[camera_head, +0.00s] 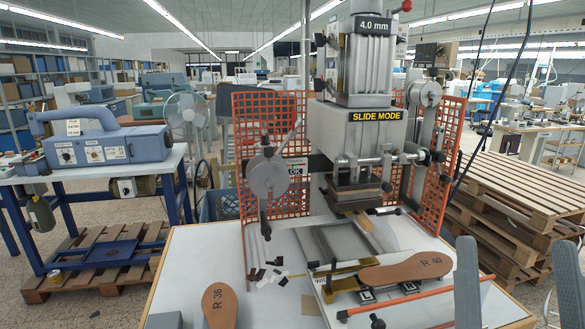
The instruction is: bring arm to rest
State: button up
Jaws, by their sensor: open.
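My gripper (516,243) shows at the lower right as two grey upright fingers set wide apart. It is open, with nothing between the fingers. It stands in front of the right end of the white worktable (190,262). A brown sole marked R 40 (405,270) lies on the fixture below the press head, left of my gripper. Another brown sole marked R 36 (219,305) lies at the table's front left. The rest of my arm is out of view.
Orange mesh guards (262,125) flank the machine. Stacked wooden pallets (520,205) stand to the right, behind my gripper. A blue machine (105,140) sits on a bench at the left. An orange-red rod (410,297) runs along the fixture's front. The table's left part is largely bare.

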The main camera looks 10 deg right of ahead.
jog(key=s+a+f+g+y, duration=0.2)
jog(key=s+f+g, duration=0.1)
jog(key=f, duration=0.5)
jog(key=s+a+f+n+g+y, duration=0.15)
jog(key=s+f, duration=0.25)
jog(key=f, duration=0.4)
jog(key=s+a+f+m+g+y, duration=0.1)
jog(key=s+a+f+g+y, duration=0.2)
jog(key=f, duration=0.5)
jog(key=s+a+f+n+g+y, duration=0.2)
jog(key=s+f+n+g, duration=0.1)
jog(key=s+f, duration=0.4)
jog(key=s+g, duration=0.1)
jog(key=s, duration=0.2)
jog(key=shift+s+f+n+y, duration=0.2)
jog(key=shift+s+n+y, duration=0.15)
jog(key=shift+s, duration=0.05)
jog(key=shift+a, duration=0.1)
